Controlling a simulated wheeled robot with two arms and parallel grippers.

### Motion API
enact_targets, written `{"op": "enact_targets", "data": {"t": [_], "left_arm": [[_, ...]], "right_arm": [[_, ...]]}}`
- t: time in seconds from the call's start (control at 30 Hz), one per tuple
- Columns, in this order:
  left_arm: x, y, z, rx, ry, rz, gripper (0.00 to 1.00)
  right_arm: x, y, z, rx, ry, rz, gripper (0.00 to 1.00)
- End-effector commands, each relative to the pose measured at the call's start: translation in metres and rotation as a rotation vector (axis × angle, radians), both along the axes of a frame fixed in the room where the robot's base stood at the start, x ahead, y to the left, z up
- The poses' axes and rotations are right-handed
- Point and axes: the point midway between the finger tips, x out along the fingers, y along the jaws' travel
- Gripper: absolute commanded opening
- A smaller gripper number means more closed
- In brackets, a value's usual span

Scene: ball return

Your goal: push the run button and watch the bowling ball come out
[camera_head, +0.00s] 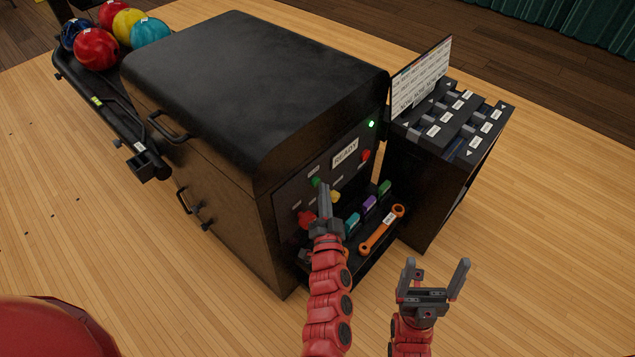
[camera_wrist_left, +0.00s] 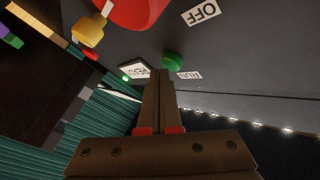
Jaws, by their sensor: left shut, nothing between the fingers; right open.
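The green run button (camera_head: 316,182) sits on the control panel of the dark ball return machine (camera_head: 250,90). In the left wrist view the green button (camera_wrist_left: 173,61), labelled RUN, is just beyond my fingertips. My left gripper (camera_head: 323,190) is shut and empty, its tips right at the button; I cannot tell whether they touch. A READY sign (camera_head: 345,152) and a lit green lamp (camera_head: 371,124) show on the panel. Several bowling balls, one of them red (camera_head: 97,49), rest on the rack (camera_head: 100,105) at the left. My right gripper (camera_head: 434,266) is open and empty, low in front.
A red knob (camera_head: 307,219), a yellow knob (camera_head: 335,196) and another red button (camera_head: 366,155) are close to the run button. A shelf below holds an orange wrench (camera_head: 382,229) and small coloured blocks. A black side cabinet (camera_head: 425,190) stands at the right. The wooden floor around is clear.

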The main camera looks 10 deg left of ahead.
Motion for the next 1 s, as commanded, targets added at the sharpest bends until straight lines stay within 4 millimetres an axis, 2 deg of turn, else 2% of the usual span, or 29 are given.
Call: {"op": "enact_targets", "data": {"t": [1.0], "left_arm": [[0.0062, 0.0093, 0.0003, 0.0, -0.001, 0.002, 0.0]], "right_arm": [[-0.0001, 0.0, 0.0014, 0.0, 0.0, 0.0, 0.89]]}}
